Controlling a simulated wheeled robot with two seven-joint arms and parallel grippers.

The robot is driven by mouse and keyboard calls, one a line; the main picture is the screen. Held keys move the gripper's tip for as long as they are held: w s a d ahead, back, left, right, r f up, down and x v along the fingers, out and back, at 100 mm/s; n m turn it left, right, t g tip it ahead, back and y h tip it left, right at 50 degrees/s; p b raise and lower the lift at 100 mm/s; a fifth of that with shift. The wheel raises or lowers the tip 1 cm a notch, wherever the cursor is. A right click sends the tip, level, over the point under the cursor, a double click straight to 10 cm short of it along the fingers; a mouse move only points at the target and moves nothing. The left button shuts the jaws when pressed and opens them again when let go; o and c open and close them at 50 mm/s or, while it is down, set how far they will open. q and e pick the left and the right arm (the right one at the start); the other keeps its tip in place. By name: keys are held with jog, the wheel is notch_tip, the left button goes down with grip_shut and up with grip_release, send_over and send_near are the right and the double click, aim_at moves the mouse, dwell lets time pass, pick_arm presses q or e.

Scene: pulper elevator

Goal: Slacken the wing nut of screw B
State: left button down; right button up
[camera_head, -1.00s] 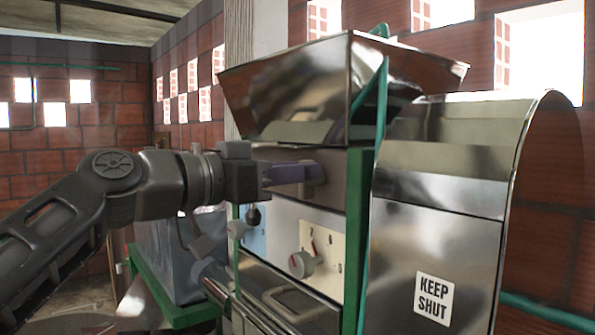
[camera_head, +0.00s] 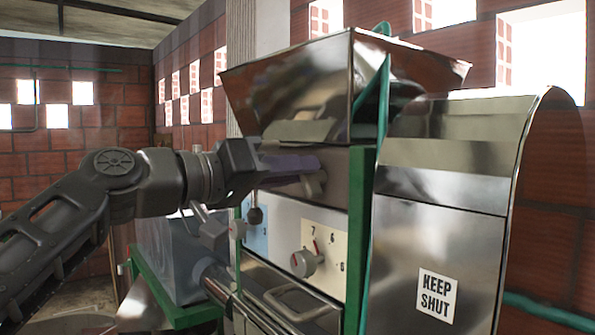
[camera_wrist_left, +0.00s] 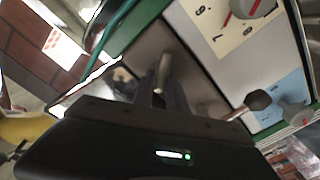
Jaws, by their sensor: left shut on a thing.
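My left gripper (camera_head: 308,172) reaches in from the left at the plain metal strip below the hopper. Its fingers are shut on a small grey metal piece, the wing nut (camera_head: 318,182), which is partly hidden by them. No letter B is readable beside it. In the left wrist view the fingers (camera_wrist_left: 166,92) close around the metal wing nut (camera_wrist_left: 163,68), seen end-on against the shiny panel. The gripper is rolled at a tilt. My right gripper is not in view.
Below are a dial knob (camera_head: 305,262) on a cream scale and another knob (camera_head: 237,229) by a blue scale. The steel hopper (camera_head: 300,95) overhangs above. A green post (camera_head: 360,230) and a curved cover (camera_head: 440,190) stand right.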

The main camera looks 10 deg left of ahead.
pick_arm(q)
jog(key=n, duration=0.7)
jog(key=f+n+p, duration=0.1)
jog(key=n, duration=0.3)
jog(key=shift+w+a+f, duration=0.1)
jog(key=shift+w+a, duration=0.15)
jog(key=shift+a, duration=0.05)
jog(key=c, duration=1.4)
grip_release()
jog(key=shift+o, duration=0.2)
jog(key=shift+s, duration=0.1)
jog(key=b+v, duration=0.2)
jog(key=v, duration=0.5)
jog(key=shift+s+a, duration=0.2)
jog(key=shift+s, duration=0.05)
